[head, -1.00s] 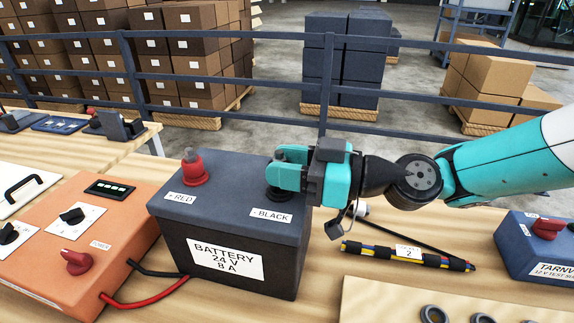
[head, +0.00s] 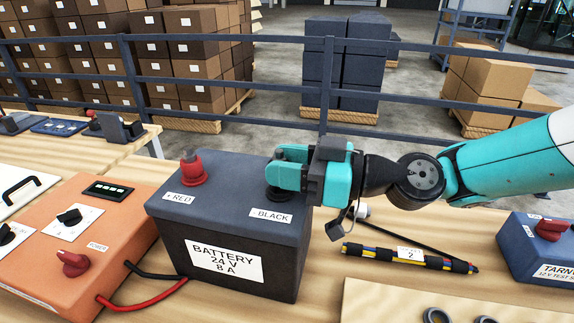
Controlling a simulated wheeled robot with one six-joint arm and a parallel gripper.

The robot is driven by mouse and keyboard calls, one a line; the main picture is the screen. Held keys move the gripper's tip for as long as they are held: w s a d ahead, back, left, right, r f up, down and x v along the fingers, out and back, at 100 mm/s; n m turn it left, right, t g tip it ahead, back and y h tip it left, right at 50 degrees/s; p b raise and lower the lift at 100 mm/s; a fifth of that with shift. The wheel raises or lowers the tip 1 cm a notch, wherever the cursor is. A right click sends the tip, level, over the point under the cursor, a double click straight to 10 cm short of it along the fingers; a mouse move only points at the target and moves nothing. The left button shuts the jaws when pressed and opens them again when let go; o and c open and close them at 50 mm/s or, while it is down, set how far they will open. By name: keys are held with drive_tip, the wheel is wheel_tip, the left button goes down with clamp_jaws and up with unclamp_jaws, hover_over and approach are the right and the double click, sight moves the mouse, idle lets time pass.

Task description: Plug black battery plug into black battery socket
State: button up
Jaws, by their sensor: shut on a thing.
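The dark grey battery (head: 228,210), labelled 24 V 8 A, stands on the wooden bench. Its black battery socket (head: 279,194) is at the top right, behind the "- BLACK" label, and shows only as a dark ring under my gripper. My gripper (head: 284,172) is over this socket, lying nearly level with its fingers pointing left. It is shut on the black battery plug, which the fingers mostly hide. I cannot tell how deep the plug sits in the socket. A red plug (head: 192,170) stands upright in the red socket at the top left of the battery.
An orange control box (head: 62,238) with knobs stands left of the battery, with red and black cables between them. A taped cable bundle (head: 410,258) lies to the right. A blue test box (head: 540,248) is at the far right. A railing runs behind the bench.

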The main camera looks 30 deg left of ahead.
drive_tip(key=shift+f+b, duration=0.9)
drive_tip(key=shift+b, duration=0.4)
drive_tip(key=o, duration=1.1)
